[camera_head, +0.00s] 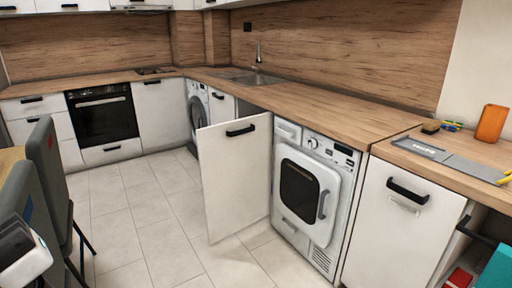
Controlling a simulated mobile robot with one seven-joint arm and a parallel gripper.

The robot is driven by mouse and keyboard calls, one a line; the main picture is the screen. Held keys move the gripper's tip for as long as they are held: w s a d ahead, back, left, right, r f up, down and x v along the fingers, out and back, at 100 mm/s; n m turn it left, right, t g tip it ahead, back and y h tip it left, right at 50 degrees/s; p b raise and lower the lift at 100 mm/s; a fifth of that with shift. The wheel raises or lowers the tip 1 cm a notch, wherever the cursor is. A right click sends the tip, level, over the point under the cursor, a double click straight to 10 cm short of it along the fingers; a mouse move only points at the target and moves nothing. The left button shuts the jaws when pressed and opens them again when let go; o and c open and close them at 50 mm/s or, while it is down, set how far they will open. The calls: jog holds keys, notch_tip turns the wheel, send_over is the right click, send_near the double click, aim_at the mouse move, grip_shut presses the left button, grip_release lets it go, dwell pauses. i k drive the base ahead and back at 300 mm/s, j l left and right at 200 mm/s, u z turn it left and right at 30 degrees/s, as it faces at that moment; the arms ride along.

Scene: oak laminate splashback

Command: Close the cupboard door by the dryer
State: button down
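The white cupboard door (234,178) stands open beside the dryer. It swings out into the room, its free edge at the left over the floor, its right edge near the dryer's left side. A black handle (240,131) is near its top. The white front-loading dryer (306,195), with a dark window and a grey door handle, is under the worktop just right of the open door. The cupboard's inside is hidden behind the door. My gripper's fingers are not seen; a dark and white part (22,252) at the lower left edge may be mine, well apart from the door.
Grey chairs (47,170) stand at the left by a wooden table. Tiled floor (150,225) is free between them and the door. A washing machine (197,105) and oven (103,114) are behind. At right, a drawer front (400,225) and worktop items, including an orange block (491,123).

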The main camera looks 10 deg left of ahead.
aim_at(235, 156)
jog(key=i+u, duration=0.3)
jog(key=i, duration=0.45)
jog(key=i+z, duration=0.15)
jog(key=i, duration=1)
